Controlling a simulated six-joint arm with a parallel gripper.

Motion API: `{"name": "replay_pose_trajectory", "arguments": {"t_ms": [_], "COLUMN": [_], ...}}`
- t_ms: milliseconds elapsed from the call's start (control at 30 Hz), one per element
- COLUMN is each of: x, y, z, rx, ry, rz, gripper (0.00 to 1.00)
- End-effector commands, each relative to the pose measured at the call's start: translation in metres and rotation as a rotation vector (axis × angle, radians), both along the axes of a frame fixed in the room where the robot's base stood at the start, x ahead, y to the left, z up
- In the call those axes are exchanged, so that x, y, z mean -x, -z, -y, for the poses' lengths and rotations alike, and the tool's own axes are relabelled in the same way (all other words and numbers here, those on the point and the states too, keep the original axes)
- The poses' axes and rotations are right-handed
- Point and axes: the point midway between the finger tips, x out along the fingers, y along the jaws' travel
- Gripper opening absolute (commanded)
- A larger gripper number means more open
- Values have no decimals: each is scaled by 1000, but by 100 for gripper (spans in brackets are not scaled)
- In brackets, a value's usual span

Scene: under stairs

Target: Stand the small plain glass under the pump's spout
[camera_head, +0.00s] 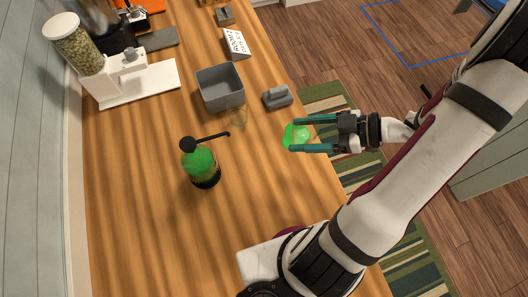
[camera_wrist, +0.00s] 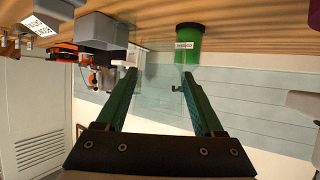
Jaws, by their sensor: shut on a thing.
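The pump bottle (camera_head: 201,165), green with a dark base, stands upright on the wooden counter. Its black spout (camera_head: 215,136) points right, toward the counter's edge. The bottle also shows upside down in the wrist view (camera_wrist: 188,45). My gripper (camera_head: 292,135) is shut on a small glass (camera_head: 299,134), which looks green in the head view and clear in the wrist view (camera_wrist: 158,88). It is near the counter's right edge, right of the spout and apart from it. I cannot tell its exact height. Another see-through glass (camera_head: 238,117), faintly amber, stands beside the grey bin.
An open grey bin (camera_head: 220,88) and a small grey block with a handle (camera_head: 277,96) stand behind the spout. A folded sign (camera_head: 237,44) and a white-based dispenser (camera_head: 99,75) are farther back. The counter between spout and gripper looks clear.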

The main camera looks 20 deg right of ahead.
Motion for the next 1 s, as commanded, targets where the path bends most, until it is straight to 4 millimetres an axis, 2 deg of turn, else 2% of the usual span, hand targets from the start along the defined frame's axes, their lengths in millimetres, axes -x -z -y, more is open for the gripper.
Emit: {"name": "replay_pose_trajectory", "arguments": {"t_ms": [67, 167, 400, 533, 800, 1000], "x": [12, 11, -28, -41, -45, -45], "y": [-6, -1, 43, 57, 99, 101], "z": [13, 6, -57, -76, -80, -80], "rx": [0, -7, -11, -7, -7, -5], "ry": [-39, -66, -71, -68, -63, -64], "rz": [1, -1, -4, -2, -2, 1], "gripper": [0, 0, 0, 0, 0, 0]}}
